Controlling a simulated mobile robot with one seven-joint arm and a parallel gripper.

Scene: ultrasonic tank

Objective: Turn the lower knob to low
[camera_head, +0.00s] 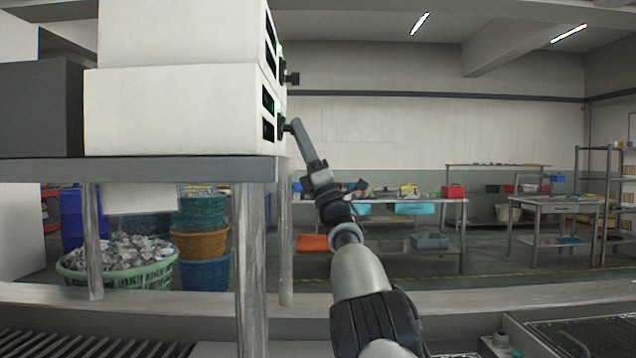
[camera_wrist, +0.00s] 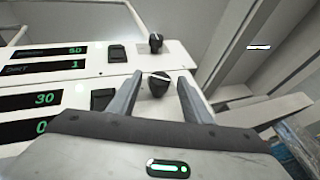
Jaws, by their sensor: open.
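The lower knob (camera_wrist: 158,86), black and round with a pale pointer line on its face, is on the front of the lower white unit (camera_head: 185,110). In the wrist view my gripper (camera_wrist: 161,77) is open, with one finger on each side of this knob. I see gaps between the fingers and the knob, and I cannot tell if either touches. In the head view my gripper (camera_head: 288,126) is at the lower unit's front, and the knob is hidden there. The lower unit's displays (camera_wrist: 44,99) show green digits, 30 above and 0 below, the latter partly covered. I cannot read the knob's setting marks.
The upper knob (camera_wrist: 155,42) is on the upper white unit (camera_head: 180,35), which is stacked on the lower one; it also shows in the head view (camera_head: 291,78). Black switches (camera_wrist: 117,54) sit left of the knobs. A grey shelf (camera_head: 140,170) carries the units. Open space lies right of them.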

